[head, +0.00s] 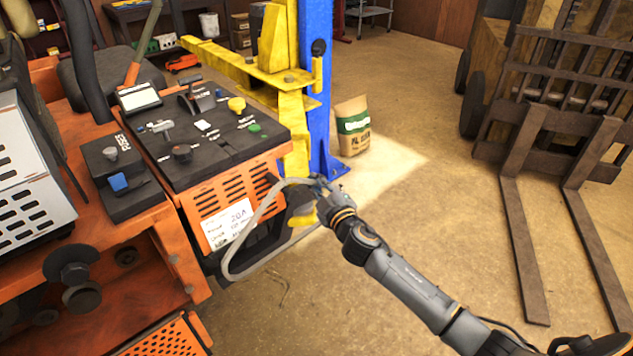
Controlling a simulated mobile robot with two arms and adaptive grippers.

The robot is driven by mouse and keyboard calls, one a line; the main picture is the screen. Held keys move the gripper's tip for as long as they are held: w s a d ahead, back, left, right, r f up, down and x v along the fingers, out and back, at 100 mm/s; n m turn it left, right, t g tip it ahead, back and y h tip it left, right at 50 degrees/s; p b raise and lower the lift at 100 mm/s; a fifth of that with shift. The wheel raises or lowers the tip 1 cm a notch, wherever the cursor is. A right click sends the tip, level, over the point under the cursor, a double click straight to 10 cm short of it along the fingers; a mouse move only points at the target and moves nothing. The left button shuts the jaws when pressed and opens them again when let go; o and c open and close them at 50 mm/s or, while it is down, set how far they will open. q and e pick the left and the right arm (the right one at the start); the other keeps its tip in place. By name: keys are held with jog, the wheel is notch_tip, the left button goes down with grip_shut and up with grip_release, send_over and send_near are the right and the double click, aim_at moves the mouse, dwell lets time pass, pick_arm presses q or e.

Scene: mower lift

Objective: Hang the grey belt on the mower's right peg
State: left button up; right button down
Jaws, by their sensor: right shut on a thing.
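The grey belt (245,232) is a thin, long loop beside the front of the orange mower (160,230). My right gripper (318,190) is shut on the belt at the loop's right end, just right of the mower's black console. The loop hangs down and left across the mower's orange vented panel and white label. A short dark peg (271,180) shows at the panel's upper right, close to the belt's upper strand. I cannot tell whether the belt is around the peg or only in front of it. My left gripper is not in view.
A blue post (317,80) with yellow lift arms (240,66) stands just behind the mower. A paper sack (353,126) is on the floor beside it. A forklift with two forks (525,250) is at right. The floor between is open.

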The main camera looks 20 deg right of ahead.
jog(key=shift+f, duration=0.2)
jog(key=c, duration=1.4)
grip_release()
jog(key=shift+o, duration=0.2)
jog(key=s, duration=1.2)
jog(key=shift+d+r, duration=0.15)
jog(key=shift+d, duration=0.1)
